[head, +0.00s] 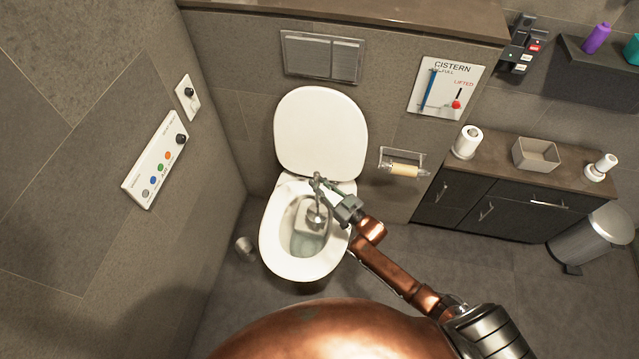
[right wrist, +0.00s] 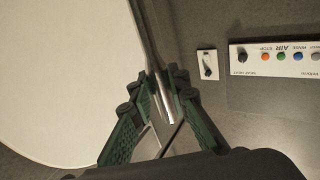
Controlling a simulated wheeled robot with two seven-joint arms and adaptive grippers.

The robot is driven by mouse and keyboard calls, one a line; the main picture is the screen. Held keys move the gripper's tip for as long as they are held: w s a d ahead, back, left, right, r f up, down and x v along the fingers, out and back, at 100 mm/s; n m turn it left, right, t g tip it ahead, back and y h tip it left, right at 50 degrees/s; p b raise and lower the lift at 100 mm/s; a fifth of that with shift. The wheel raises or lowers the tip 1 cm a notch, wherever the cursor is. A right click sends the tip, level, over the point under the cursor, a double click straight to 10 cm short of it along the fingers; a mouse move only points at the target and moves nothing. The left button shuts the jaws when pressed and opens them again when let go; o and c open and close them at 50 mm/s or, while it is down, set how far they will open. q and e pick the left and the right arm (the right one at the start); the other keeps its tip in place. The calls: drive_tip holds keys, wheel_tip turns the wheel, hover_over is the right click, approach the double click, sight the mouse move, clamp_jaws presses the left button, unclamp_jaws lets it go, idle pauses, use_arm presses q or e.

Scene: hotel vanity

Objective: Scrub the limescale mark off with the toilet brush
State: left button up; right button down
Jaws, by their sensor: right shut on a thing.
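The toilet (head: 271,240) stands against the back wall with its lid (head: 320,132) raised. My right gripper (head: 319,183) is above the back of the open bowl, shut on the metal handle of the toilet brush (head: 316,213). The brush head hangs down inside the bowl, above or at the water; contact with the bowl wall cannot be told. In the right wrist view the thin shiny handle (right wrist: 145,35) runs between the green-padded fingers (right wrist: 155,98). I cannot make out the limescale mark; the brush and gripper hide part of the bowl. My left gripper is out of view.
A small metal cylinder (head: 245,248) stands on the floor left of the toilet. A control panel (head: 155,160) is on the left wall. A paper roll holder (head: 403,168) and a dark cabinet (head: 500,208) are at right. A bin (head: 592,235) stands far right.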

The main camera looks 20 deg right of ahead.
sight(319, 175)
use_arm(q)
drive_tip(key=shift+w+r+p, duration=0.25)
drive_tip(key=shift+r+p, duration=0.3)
use_arm(e)
drive_tip(key=shift+s+d+f, duration=0.1)
drive_tip(key=shift+d, duration=0.05)
idle(1.9)
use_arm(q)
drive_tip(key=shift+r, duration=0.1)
